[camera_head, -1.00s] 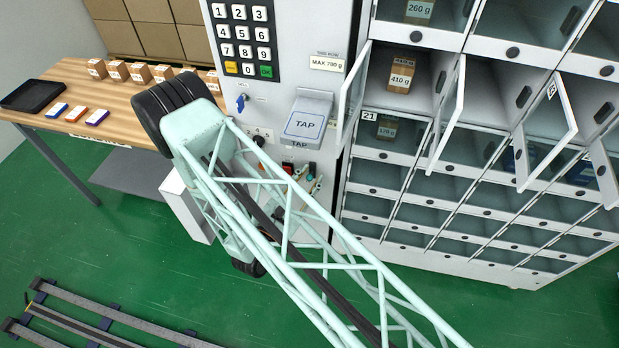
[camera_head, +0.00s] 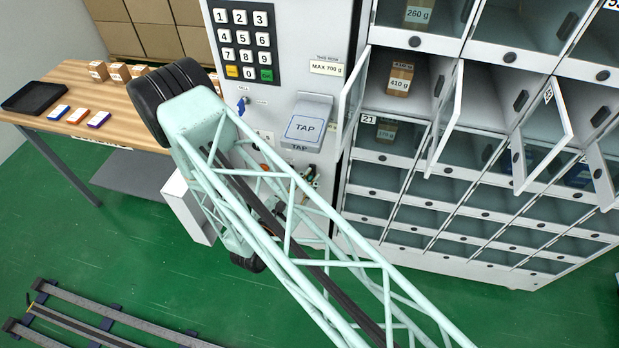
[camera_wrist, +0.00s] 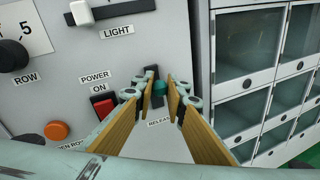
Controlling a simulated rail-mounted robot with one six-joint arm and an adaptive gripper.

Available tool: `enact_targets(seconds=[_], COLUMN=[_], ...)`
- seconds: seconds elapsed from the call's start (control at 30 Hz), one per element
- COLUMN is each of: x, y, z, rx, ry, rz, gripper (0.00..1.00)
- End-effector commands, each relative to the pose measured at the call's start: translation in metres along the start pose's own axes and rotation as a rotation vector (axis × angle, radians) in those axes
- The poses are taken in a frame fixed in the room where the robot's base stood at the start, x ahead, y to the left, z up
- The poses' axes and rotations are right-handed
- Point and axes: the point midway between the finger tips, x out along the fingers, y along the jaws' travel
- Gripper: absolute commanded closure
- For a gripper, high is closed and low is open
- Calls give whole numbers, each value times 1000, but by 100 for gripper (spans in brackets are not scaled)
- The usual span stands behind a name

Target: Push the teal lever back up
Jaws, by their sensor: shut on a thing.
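In the wrist view my gripper (camera_wrist: 160,90) has its two tan-padded fingers on either side of the teal lever (camera_wrist: 159,88), with the lever held between the tips. The lever sits at a dark vertical slot (camera_wrist: 150,74) in the grey panel, above the label RELEASE (camera_wrist: 160,122). Part of the slot is hidden by the left finger.
Left of my fingers are a red POWER switch (camera_wrist: 103,106), an orange button (camera_wrist: 57,131) and a black ROW knob (camera_wrist: 12,56). A white LIGHT slider (camera_wrist: 82,13) is above. Several open locker doors (camera_head: 446,118) stick out to the right of the TAP reader (camera_head: 306,127).

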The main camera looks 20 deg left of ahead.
Motion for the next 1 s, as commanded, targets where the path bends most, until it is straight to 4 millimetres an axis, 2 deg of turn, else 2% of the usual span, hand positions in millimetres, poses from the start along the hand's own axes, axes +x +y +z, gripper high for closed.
enact_targets(seconds=[0.4, 0.77, 0.8, 0.93, 1.0], x=[3, 3, 3, 3, 3], y=[3, 3, 3, 3, 3], z=[8, 6, 6, 6, 6], rx=[-37, -42, -42, -42, -42], ry=[131, 143, 143, 143, 143], rz=[-45, -48, -48, -48, -48], gripper=[98, 98, 86, 74, 73])
